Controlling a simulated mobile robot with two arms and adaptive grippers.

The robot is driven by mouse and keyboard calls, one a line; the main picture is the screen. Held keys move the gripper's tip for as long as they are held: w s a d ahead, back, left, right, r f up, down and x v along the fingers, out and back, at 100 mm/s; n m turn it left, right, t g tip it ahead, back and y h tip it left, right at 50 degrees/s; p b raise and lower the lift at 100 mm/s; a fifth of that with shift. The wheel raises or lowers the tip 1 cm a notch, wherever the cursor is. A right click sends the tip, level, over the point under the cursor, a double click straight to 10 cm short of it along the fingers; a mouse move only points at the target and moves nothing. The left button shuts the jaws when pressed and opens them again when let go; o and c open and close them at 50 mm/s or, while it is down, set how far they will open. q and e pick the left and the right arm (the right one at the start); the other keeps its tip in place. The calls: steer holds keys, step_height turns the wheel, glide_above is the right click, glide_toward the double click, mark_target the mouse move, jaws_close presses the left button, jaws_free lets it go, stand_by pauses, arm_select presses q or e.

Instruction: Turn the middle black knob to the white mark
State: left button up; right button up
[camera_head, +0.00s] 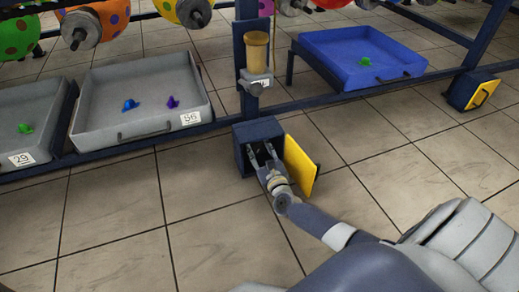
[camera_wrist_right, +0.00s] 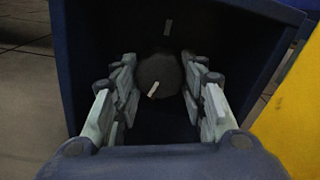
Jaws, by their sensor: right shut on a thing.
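The black knob (camera_wrist_right: 160,72) sits on the dark back wall inside an open blue box (camera_head: 259,133), which also shows in the right wrist view (camera_wrist_right: 75,60). A short white line (camera_wrist_right: 153,90) on the knob's face is tilted, its upper end leaning right. A small white mark (camera_wrist_right: 168,27) is on the wall above the knob. My right gripper (camera_wrist_right: 160,84) reaches into the box with its fingers on both sides of the knob, shut on it. The right gripper also shows in the head view (camera_head: 262,159). My left gripper is not in view.
The box's yellow door (camera_head: 300,168) stands open right of my right arm. Another box with a yellow door (camera_head: 483,94) is at the far right. The tiled floor in front is clear.

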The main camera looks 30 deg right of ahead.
steer(key=n+p, duration=0.2)
steer(key=n, duration=0.3)
steer(key=shift+d+r, duration=0.1)
steer(key=shift+r, duration=0.05)
steer(key=n+p, duration=0.1)
steer(key=n, duration=0.3)
steer(key=shift+r+n+p, duration=0.1)
steer(key=shift+n+p, duration=0.25)
steer(key=shift+n, duration=0.05)
steer(key=n+p, duration=0.1)
steer(key=n, duration=0.3)
steer(key=shift+p, duration=0.4)
steer(key=n+p, duration=0.1)
steer(key=n, duration=0.4)
steer(key=shift+r+p, duration=0.15)
steer(key=shift+p, duration=0.2)
steer(key=n+p, duration=0.1)
steer(key=n, duration=0.3)
steer(key=shift+n, duration=0.3)
steer(key=n+p, duration=0.1)
steer(key=n, duration=0.3)
steer(key=n+p, duration=0.1)
steer(key=n, duration=0.4)
steer(key=shift+a+n, duration=0.15)
steer(key=shift+n, duration=0.85)
steer(key=shift+a+n, duration=0.1)
steer(key=shift+n, duration=0.9)
